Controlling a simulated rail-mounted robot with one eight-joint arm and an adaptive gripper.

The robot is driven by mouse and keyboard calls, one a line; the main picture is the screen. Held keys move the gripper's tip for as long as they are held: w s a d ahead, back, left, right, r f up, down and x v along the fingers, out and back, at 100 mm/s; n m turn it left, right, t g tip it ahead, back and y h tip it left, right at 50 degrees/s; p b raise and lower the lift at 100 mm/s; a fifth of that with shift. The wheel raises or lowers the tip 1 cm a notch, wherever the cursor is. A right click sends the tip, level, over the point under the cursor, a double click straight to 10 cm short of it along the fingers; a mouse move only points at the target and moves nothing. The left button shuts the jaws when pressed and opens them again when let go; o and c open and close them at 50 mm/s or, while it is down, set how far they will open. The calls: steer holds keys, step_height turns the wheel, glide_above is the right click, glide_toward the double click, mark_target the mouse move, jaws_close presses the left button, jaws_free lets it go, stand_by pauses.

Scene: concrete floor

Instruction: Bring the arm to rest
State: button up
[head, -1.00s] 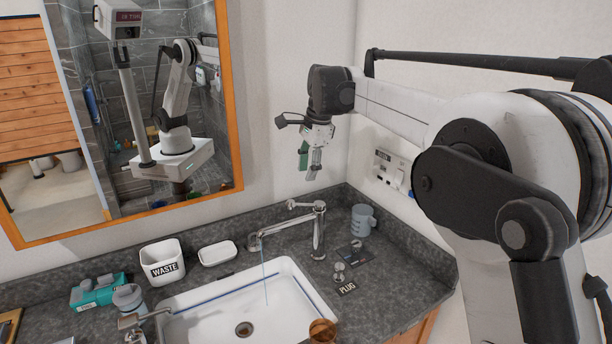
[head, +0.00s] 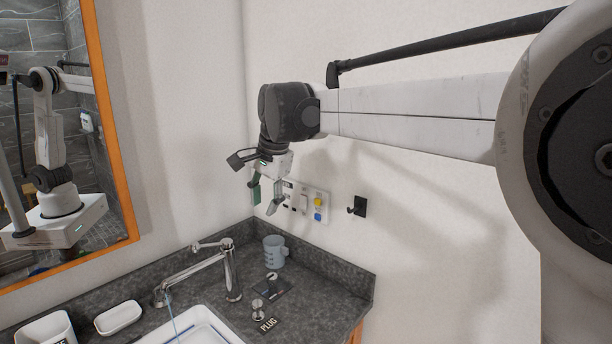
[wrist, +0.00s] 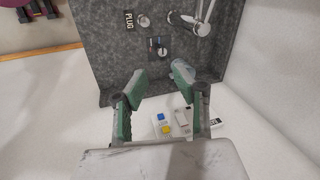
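My gripper (head: 264,198) hangs from my raised arm in the head view, above the back right corner of the counter and in front of the wall panel. It points downward. In the wrist view, the two green-padded fingers of my gripper (wrist: 158,95) are spread apart with nothing held between them. The grey-blue mug (head: 274,251) stands on the counter below the gripper, apart from it. In the wrist view the mug (wrist: 183,72) is partly covered by a finger.
A wall panel (head: 318,205) with coloured buttons and a black hook (head: 357,207) are on the right wall. The tap (head: 230,270) stands by the sink (head: 205,328), water running. The plug (head: 258,309), soap dish (head: 118,317) and waste cup (head: 45,330) are on the counter. A mirror (head: 60,150) hangs left.

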steer(key=s+d+f+n+t+b, duration=0.1)
steer(key=s+d+f+n+b, duration=0.1)
steer(key=s+d, duration=0.7)
steer(key=s+d+f+n+t+b, duration=0.1)
steer(key=s+d+f+t, duration=0.1)
steer(key=s+d, duration=0.6)
steer(key=s+d+f+n+t+h+b, duration=0.1)
steer(key=s+d+f+n+h+b, duration=0.1)
steer(key=s+d+f, duration=1)
step_height(320, 180, down, 2)
steer(key=shift+s+d+f+n+t+b, duration=0.1)
steer(key=shift+s+d+n+t+b, duration=0.25)
steer(key=shift+s+n+b, duration=0.55)
steer(key=shift+o, duration=0.9)
steer(key=shift+s+d+f, duration=0.2)
steer(key=shift+s, duration=0.1)
steer(key=shift+w+a, duration=0.1)
steer(key=shift+a, duration=0.05)
